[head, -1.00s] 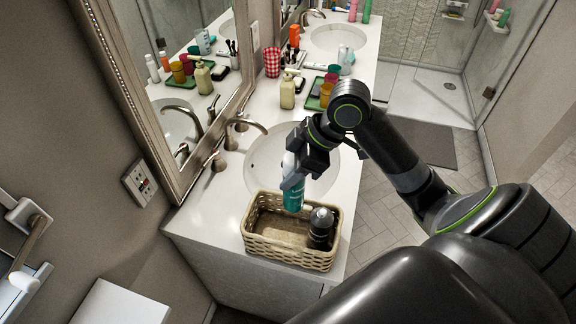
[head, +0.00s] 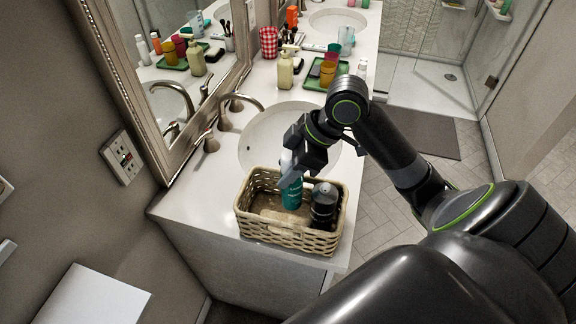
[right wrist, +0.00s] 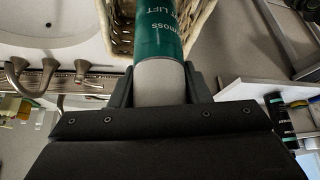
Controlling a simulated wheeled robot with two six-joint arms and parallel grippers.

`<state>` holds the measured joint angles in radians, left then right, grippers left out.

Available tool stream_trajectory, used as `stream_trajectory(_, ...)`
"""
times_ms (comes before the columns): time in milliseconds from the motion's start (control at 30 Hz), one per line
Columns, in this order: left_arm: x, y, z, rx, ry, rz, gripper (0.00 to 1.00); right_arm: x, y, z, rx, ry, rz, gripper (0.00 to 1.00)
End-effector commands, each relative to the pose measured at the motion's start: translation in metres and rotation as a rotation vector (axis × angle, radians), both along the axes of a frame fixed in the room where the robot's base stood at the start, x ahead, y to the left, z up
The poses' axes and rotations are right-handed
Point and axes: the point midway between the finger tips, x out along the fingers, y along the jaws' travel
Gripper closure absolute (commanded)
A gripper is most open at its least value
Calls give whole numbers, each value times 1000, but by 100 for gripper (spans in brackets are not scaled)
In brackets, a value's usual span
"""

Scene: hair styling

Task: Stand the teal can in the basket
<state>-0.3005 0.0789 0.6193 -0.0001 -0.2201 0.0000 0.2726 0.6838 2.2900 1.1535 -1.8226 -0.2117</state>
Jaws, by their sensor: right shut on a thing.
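The teal can (head: 291,193) is upright inside the wicker basket (head: 290,238), toward its back side. Its upper part is between the fingers of my right gripper (head: 290,170), which is shut on it. In the right wrist view the can (right wrist: 160,30) shows its teal label and pale top between the two fingers (right wrist: 160,88), with the basket rim (right wrist: 200,15) beside it. The can's base is hidden by the dark can and basket, so I cannot tell if it touches the basket floor. My left gripper is out of view.
A dark can (head: 324,204) stands in the basket's right part, close to the teal can. The basket sits at the counter's (head: 190,205) near end, beside the sink (head: 275,135). The basket's left part is empty. A soap bottle (head: 285,70) and green tray (head: 315,83) stand farther back.

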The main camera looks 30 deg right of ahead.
Motion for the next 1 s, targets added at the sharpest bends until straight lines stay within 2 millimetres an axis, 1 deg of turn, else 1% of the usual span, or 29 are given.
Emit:
stream_trajectory(33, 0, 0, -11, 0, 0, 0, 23, 0, 0, -10, -1, -1, 0, 85)
stream_trajectory(200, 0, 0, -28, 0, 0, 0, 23, 0, 0, -26, -1, -1, 0, 85)
stream_trajectory(600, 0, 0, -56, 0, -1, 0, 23, 0, 0, -63, 2, -1, 0, 85)
stream_trajectory(800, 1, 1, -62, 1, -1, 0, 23, 0, 0, -74, 1, -1, 0, 85)
stream_trajectory(1000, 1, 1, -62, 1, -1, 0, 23, 0, 0, -75, 1, -1, 1, 85)
